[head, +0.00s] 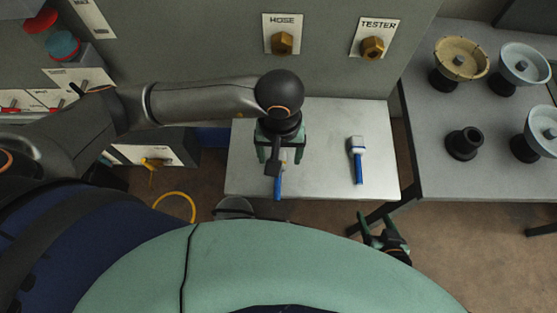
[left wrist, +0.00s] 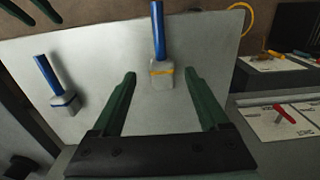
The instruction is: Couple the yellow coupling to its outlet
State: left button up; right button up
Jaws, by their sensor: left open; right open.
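A grey-white coupling with a yellow band and blue handle lies on the pale table (head: 325,180); the left wrist view shows it whole (left wrist: 161,68). In the head view its blue end (head: 278,188) shows below my left gripper, which hides the rest. My left gripper (head: 279,158) is open above it; in the left wrist view (left wrist: 170,85) the coupling appears between its fingers, apart from both. A similar coupling with a bluish band (head: 357,160) lies to the right. Brass outlets labelled HOSE (head: 283,43) and TESTER (head: 372,48) are on the grey panel. My right gripper (head: 384,234) is open and empty.
A grey table at the right holds several handwheels (head: 461,59) and a black socket-like piece (head: 464,143). A yellow hose (head: 178,194) curves near the floor at left, by a box with a yellow lever. Clear tabletop lies between the couplings.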

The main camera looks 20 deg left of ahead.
pick_arm(q)
notch_tip(320, 180, down, 3)
jog(key=shift+a+f, duration=0.15)
grip_shut()
dwell(0.8)
